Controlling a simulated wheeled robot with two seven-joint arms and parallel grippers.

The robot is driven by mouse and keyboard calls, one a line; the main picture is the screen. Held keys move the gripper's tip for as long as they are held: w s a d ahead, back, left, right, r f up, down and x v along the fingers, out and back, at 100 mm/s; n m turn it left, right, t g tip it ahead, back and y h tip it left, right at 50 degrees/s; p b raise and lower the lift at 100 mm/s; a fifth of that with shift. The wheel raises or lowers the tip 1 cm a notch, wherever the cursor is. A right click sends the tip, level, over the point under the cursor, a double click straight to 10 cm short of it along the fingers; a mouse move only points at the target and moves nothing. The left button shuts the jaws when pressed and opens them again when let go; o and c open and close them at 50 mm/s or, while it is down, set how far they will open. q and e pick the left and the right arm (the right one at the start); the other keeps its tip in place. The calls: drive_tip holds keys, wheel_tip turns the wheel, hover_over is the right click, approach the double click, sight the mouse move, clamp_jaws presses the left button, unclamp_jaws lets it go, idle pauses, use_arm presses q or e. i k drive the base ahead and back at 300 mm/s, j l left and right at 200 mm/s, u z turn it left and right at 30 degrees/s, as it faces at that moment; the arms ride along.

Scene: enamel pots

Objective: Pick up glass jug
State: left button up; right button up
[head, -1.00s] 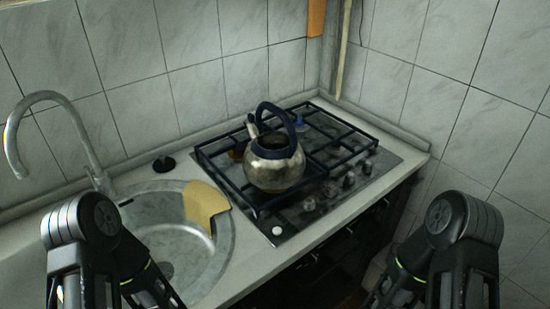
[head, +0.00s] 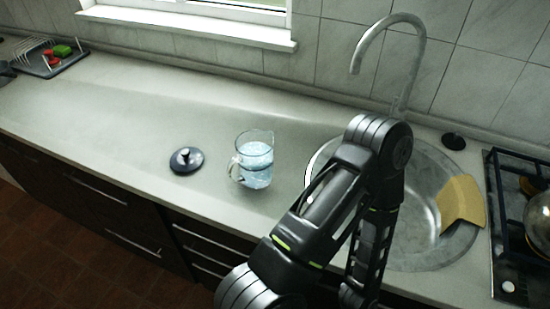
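The glass jug (head: 254,160) stands upright on the counter left of the sink, in the middle of the head view. It is clear, bluish, with its handle on the left side. One of my arms fills the lower middle of the view, to the right of the jug and partly in front of the sink. I cannot see a gripper on it. My other arm is out of view.
A dark round lid (head: 187,160) lies left of the jug. The sink (head: 420,262) with its tall tap (head: 417,62) and yellow cloth (head: 461,200) is at right. A kettle (head: 540,225) on the stove is cut off. A dish rack (head: 40,64) stands far left. The counter between is clear.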

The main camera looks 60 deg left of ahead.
sight(254, 149)
drive_tip(key=u, duration=2.25)
drive_tip(key=z, duration=1.65)
drive_tip(key=k+j, duration=0.55)
drive_tip(key=i+z, duration=0.4)
drive_tip(key=k+j+u, duration=0.15)
drive_tip(key=k, duration=0.15)
drive_tip(key=k+l+u, duration=0.1)
drive_tip(key=u, duration=0.15)
